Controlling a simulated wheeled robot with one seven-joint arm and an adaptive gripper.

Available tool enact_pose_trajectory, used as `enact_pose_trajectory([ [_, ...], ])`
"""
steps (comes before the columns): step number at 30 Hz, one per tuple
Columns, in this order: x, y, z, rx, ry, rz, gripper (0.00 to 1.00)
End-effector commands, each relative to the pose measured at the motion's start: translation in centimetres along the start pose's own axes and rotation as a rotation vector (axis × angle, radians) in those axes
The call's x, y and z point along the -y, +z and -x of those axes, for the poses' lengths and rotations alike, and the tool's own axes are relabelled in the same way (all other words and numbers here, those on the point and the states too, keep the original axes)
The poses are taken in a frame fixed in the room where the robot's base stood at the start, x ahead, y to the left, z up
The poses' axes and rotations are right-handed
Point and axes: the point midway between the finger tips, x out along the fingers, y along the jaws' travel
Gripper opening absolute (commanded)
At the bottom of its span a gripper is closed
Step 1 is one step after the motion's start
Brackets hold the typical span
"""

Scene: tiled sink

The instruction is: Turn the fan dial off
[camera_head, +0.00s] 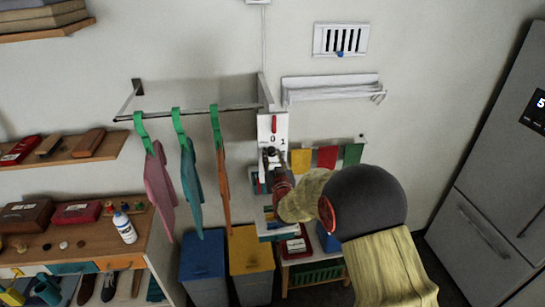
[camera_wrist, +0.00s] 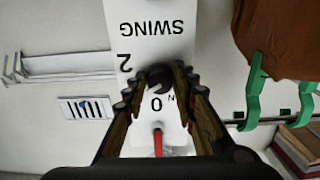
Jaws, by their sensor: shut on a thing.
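The white fan control panel (camera_head: 266,127) is on the wall in the middle of the head view. It carries the marks 0 and 1 and a red upright piece (camera_head: 274,123) above them. In the wrist view the panel (camera_wrist: 150,22) appears upside down, with SWING, 2 and 0 readable and the red piece (camera_wrist: 158,142) near the palm. The dark round fan dial (camera_wrist: 160,75) sits between my fingertips, which partly hide it. My gripper (camera_head: 271,154) is shut on the dial; it also shows in the wrist view (camera_wrist: 160,82). Which mark the dial points to is unclear.
Left of the panel, a rail (camera_head: 190,112) holds several garments on green hangers. A white wall shelf (camera_head: 332,90) and a vent (camera_head: 341,40) are right of it. Blue (camera_head: 203,262) and yellow (camera_head: 251,258) bins stand below. A fridge (camera_head: 497,150) is at the far right.

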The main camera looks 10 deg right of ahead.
Motion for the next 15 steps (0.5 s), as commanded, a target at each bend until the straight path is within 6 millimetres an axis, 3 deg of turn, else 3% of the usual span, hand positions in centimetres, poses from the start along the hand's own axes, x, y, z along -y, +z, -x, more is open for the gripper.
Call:
enact_pose_trajectory([
  [10, 0.00, 0.00, 0.00, 0.000, 0.000, 0.000, 0.02],
  [15, 0.00, 0.03, 0.00, -0.001, 0.000, 0.008, 0.02],
])
